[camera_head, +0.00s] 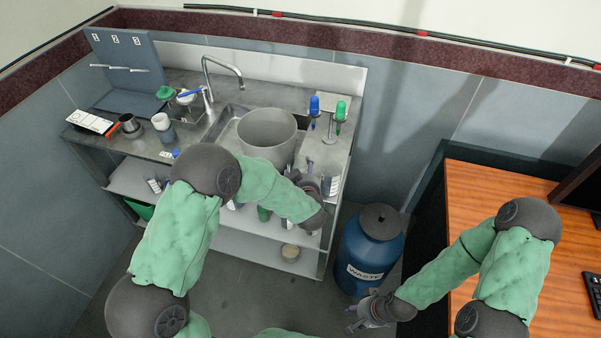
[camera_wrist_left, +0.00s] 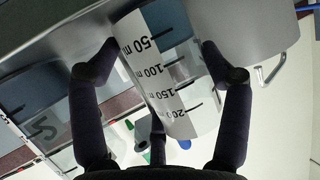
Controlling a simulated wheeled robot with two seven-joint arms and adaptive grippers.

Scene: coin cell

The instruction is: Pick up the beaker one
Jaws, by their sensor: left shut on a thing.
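A clear beaker (camera_wrist_left: 165,75) with a white scale reading 50 to 200 ml stands out between the fingers of my left gripper (camera_wrist_left: 165,68) in the left wrist view. The fingers are closed against its two sides. In the head view the left gripper (camera_head: 311,182) is at the right end of the sink counter, with the beaker (camera_head: 332,186) showing as a small pale marked piece beside it. My right gripper (camera_head: 357,316) hangs empty low by the blue bin, its fingers seeming parted.
A large grey pot (camera_head: 267,131) stands in the sink beside the left gripper. A stand with blue and green-topped items (camera_head: 328,112) is behind it. A blue waste bin (camera_head: 370,252) is on the floor, and a wooden desk (camera_head: 490,190) is at right. Shelves with bottles lie below the counter.

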